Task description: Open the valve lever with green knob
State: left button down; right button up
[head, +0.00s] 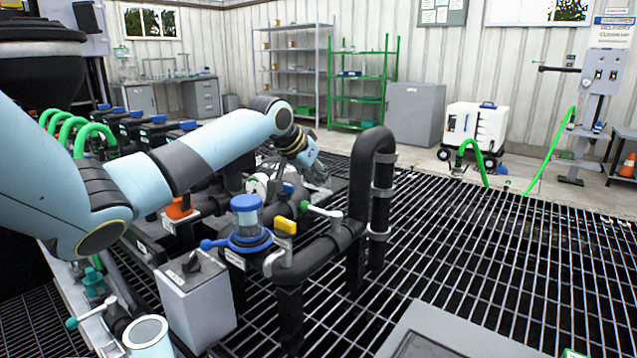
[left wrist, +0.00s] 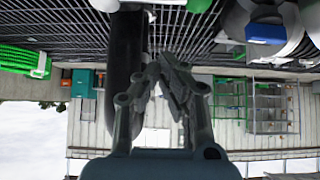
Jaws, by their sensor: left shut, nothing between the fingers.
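A valve lever with a green knob (head: 305,206) is on the black pipework in the middle of the head view. Its pale grey handle (head: 323,212) runs right from the knob to a pivot on the pipe. My left gripper (head: 319,175) is beyond and above this lever, beside the tall black pipe bend (head: 383,150), and apart from the knob. In the left wrist view my left gripper (left wrist: 168,62) has its fingers together with nothing between them. A dark pipe (left wrist: 125,60) is beside them. My right gripper is not in view.
A grey box (head: 195,295) stands in front. Another lever with a teal knob (head: 72,323) is at lower left. Open grating (head: 480,240) lies right.

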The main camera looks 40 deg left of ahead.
aim_at(320, 212)
pick_arm(q)
jog(key=b+x, duration=0.2)
jog(key=x, duration=0.5)
jog(key=s, duration=0.4)
jog(key=shift+d+f, duration=0.2)
jog(key=shift+f, duration=0.15)
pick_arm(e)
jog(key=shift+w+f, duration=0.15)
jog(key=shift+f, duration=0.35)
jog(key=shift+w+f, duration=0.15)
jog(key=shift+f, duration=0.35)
pick_arm(q)
jog(key=shift+p, duration=0.3)
jog(key=shift+s+p, duration=0.25)
jog(key=shift+p, duration=0.25)
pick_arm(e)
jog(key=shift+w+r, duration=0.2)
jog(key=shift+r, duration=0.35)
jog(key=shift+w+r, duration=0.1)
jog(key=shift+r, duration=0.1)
